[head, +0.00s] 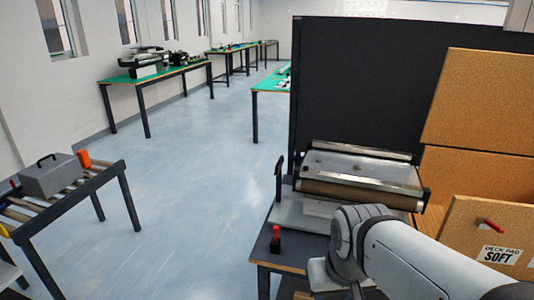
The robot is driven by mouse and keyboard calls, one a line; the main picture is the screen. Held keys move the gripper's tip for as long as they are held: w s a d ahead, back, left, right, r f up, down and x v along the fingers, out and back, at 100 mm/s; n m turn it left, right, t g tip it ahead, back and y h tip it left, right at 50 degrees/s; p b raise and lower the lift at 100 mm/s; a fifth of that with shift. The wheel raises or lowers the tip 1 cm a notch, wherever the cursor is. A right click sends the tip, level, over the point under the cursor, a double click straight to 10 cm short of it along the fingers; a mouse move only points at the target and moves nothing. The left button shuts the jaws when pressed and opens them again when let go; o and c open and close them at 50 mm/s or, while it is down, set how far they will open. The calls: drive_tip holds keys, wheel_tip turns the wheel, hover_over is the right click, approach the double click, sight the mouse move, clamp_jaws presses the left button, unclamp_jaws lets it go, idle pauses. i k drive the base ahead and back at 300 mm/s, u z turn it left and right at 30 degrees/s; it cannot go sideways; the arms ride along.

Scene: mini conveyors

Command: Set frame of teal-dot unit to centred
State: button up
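A mini conveyor unit (360,168) with a silver frame and a brown front roller stands on the near dark bench at right. An upright black lever (279,178) is at its left end. I cannot make out a teal dot on it, nor whether its frame is centred. Another conveyor-like unit (148,60) stands on a green-topped table at the back left, too small to read. My arm reaches in from the lower right, in front of the near unit. Its fingers do not show.
A dark panel (360,75) stands behind the near unit. Cork boards (485,105) are at right, one labelled "DECK PAD SOFT". A red-knobbed post (275,240) is on the bench corner. A roller table (85,187) holds a grey box (50,178) at left. The floor (190,190) between is clear.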

sight(390, 179)
drive_tip(key=z, duration=0.05)
drive_tip(key=i, duration=1.2)
drive_tip(key=z, duration=0.45)
drive_tip(key=k, duration=0.9)
drive_tip(key=z, duration=0.15)
drive_tip(key=i, duration=0.9)
drive_tip(key=u, duration=0.05)
